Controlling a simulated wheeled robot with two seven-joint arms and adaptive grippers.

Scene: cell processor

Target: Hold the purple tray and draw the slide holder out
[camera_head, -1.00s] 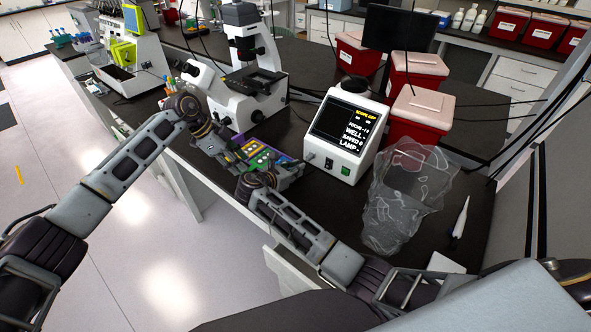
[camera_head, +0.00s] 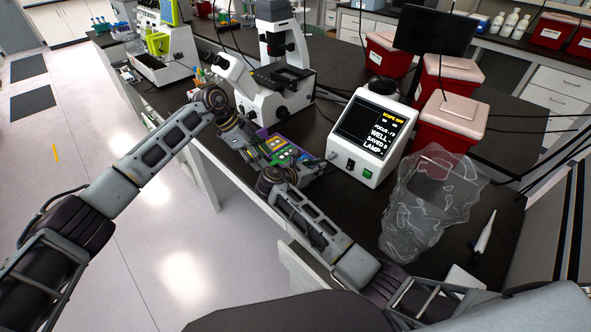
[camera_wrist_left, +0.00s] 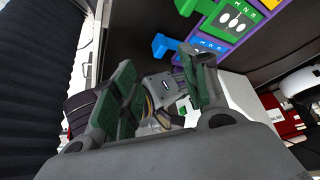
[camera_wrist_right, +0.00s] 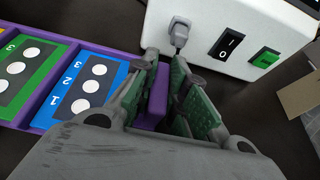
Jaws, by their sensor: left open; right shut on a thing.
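The purple tray (camera_head: 262,134) lies on the dark bench in front of the microscope and carries several coloured slide holders. My right gripper (camera_wrist_right: 158,85) is shut on the purple tab (camera_wrist_right: 152,108) at the tray's end, beside the blue slide holder (camera_wrist_right: 88,88) and a green one (camera_wrist_right: 22,68). My left gripper (camera_wrist_left: 157,60) is open at the tray's side. The blue holder's handle (camera_wrist_left: 163,45) sticks out near its fingertips, with the right finger close to it. I cannot tell whether they touch. In the head view my left gripper (camera_head: 243,137) is partly hidden by its wrist.
A white control box (camera_head: 368,135) with a screen stands just right of the tray. The microscope (camera_head: 275,90) is behind. A clear crumpled bag (camera_head: 425,200) and a pipette (camera_head: 484,232) lie to the right. Red bins (camera_head: 440,105) stand at the back.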

